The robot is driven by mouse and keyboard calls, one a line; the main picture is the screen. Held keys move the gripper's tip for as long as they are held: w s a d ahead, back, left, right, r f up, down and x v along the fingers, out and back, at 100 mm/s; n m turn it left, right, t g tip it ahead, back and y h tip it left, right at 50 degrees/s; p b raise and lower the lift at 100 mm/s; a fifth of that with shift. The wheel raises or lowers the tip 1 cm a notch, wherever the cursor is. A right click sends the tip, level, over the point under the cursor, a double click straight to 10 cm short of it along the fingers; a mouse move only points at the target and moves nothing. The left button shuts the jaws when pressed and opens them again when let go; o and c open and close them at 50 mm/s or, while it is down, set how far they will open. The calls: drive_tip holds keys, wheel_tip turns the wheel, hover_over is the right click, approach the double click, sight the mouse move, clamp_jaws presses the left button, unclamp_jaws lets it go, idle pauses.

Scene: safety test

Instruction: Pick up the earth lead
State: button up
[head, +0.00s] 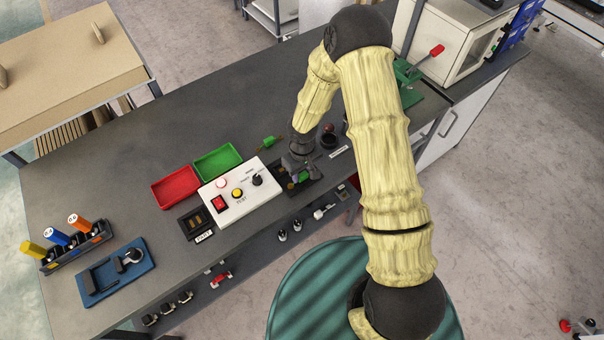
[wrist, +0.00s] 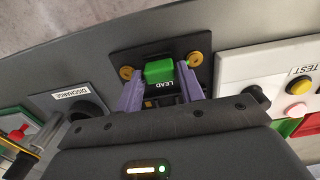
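The lower fingertips are partly hidden.
A white test panel (head: 241,195) with buttons stands left of my gripper. Red (head: 176,187) and green (head: 217,163) trays lie behind it. A small green item (head: 268,142) lies behind my gripper. A discharge-labelled fixture (wrist: 82,106) is close by. The bench's back left is clear.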

sight(303, 174)
drive_tip(key=shift+d+f, duration=0.1)
drive_tip(key=shift+f, duration=0.25)
drive_tip(key=shift+d, duration=0.15)
drive_tip(key=shift+s, duration=0.1)
drive_tip(key=shift+s+a, duration=0.1)
drive_tip(key=shift+a, duration=0.15)
drive_tip(key=shift+d, duration=0.1)
drive_tip(key=c, duration=0.7)
drive_tip(key=shift+r, duration=0.15)
drive_tip(key=shift+r, duration=0.25)
wheel_tip(303, 174, up, 9)
drive_tip(key=shift+r+b, duration=0.15)
drive_tip(key=shift+b, duration=0.4)
